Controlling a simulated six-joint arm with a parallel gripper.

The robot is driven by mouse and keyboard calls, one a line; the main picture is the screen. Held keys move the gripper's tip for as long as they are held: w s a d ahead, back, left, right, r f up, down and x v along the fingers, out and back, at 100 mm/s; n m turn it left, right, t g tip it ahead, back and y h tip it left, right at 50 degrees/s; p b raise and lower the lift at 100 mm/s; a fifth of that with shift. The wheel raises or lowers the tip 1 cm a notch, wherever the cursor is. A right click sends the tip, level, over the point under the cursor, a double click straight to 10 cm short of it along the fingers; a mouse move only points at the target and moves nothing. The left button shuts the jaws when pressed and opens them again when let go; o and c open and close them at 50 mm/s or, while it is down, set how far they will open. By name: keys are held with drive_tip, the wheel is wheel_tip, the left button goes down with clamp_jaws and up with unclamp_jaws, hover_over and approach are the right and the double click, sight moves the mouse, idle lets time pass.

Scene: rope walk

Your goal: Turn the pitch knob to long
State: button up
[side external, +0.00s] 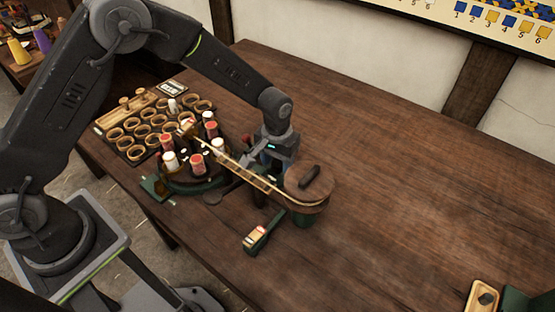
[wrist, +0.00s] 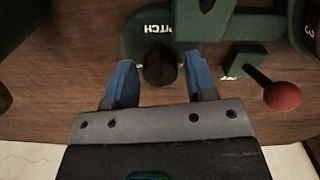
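The pitch knob (wrist: 160,70) is a dark round knob on a green plate (wrist: 135,35), beneath upside-down lettering that reads PITCH, partly covered. My gripper (wrist: 161,76) has its blue fingers spread, one on each side of the knob in the wrist view. A narrow gap seems to remain at the fingers; whether either touches is unclear. Small pale marks beside the knob are partly hidden, so its setting cannot be read. In the side view my gripper (side external: 268,163) is low over the rope machine (side external: 185,185), and the knob is hidden there.
A lever with a red ball (wrist: 282,96) is close right of my gripper in the wrist view. In the side view, a rope runs to a wooden disc (side external: 309,186) beside my gripper. A bobbin rack (side external: 133,130) stands left. The table's right side (side external: 420,190) is mostly clear.

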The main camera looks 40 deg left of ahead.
sight(277, 162)
drive_tip(key=shift+o, duration=0.7)
wheel_tip(277, 162, up, 14)
drive_tip(key=shift+a, duration=0.1)
drive_tip(key=s+a+r+t, duration=0.3)
drive_tip(key=s+a+r, duration=0.4)
drive_tip(key=s+r, duration=0.55)
drive_tip(key=s+a+m+t, duration=0.1)
drive_tip(key=s+a, duration=0.1)
drive_tip(key=s, duration=0.4)
drive_tip(key=s+a+t, duration=0.1)
drive_tip(key=s+a, duration=0.1)
drive_tip(key=s, duration=0.4)
drive_tip(key=shift+s+a+r+m+t, duration=0.2)
drive_tip(key=shift+s+a+m+t, duration=0.1)
drive_tip(key=shift+m, duration=0.1)
